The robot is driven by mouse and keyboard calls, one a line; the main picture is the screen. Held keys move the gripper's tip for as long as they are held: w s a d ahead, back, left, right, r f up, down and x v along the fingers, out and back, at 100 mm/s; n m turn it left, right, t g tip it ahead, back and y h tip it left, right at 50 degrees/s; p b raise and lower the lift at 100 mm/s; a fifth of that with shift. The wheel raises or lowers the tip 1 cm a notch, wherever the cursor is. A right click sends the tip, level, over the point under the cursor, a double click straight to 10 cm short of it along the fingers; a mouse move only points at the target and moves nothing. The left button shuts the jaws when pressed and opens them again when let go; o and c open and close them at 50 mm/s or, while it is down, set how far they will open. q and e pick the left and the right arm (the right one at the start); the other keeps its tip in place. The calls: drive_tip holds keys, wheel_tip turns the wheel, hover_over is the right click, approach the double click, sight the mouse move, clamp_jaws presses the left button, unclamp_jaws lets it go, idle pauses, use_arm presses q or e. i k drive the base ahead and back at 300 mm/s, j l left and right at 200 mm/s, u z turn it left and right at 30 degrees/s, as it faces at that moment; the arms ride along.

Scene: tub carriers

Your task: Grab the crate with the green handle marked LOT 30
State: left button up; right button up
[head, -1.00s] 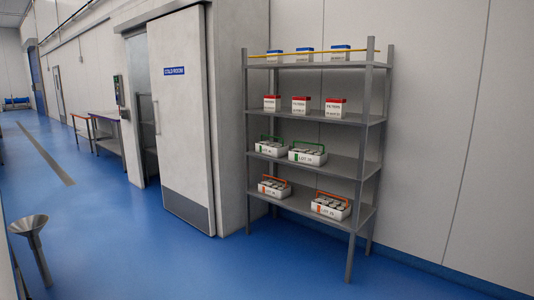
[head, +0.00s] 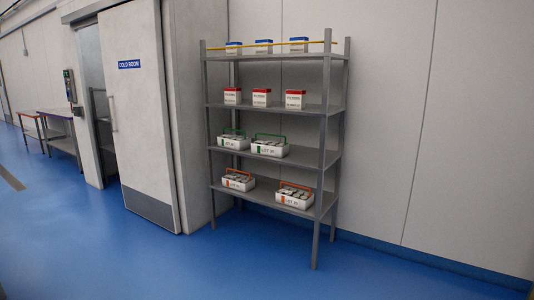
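Two white crates with green handles stand on the second shelf from the bottom of a grey rack. The left green-handled crate (head: 233,143) is smaller in view, and its label is too small to read. The right green-handled crate (head: 268,150) has a label starting with LOT; its number looks like 30 or 39, and I cannot tell which. Both hold light-topped items. Two white crates with orange handles, a left one (head: 237,184) and a right one (head: 292,199), stand on the shelf below. Neither of my grippers is in view.
The grey rack (head: 279,110) stands against the wall. Red-topped boxes (head: 262,98) and blue-topped boxes (head: 264,47) fill its upper shelves. A cold room door (head: 140,110) and tables (head: 57,130) are at the left. The blue floor (head: 150,262) before the rack is clear.

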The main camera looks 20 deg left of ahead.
sight(266, 148)
drive_tip(key=i+j+u, duration=1.25)
drive_tip(key=i, duration=0.35)
drive_tip(key=i+l+u, duration=0.1)
drive_tip(key=i+u, duration=0.2)
drive_tip(key=i, duration=1.15)
drive_tip(key=i+z, duration=0.15)
drive_tip(key=i, duration=0.7)
drive_tip(key=j, duration=0.05)
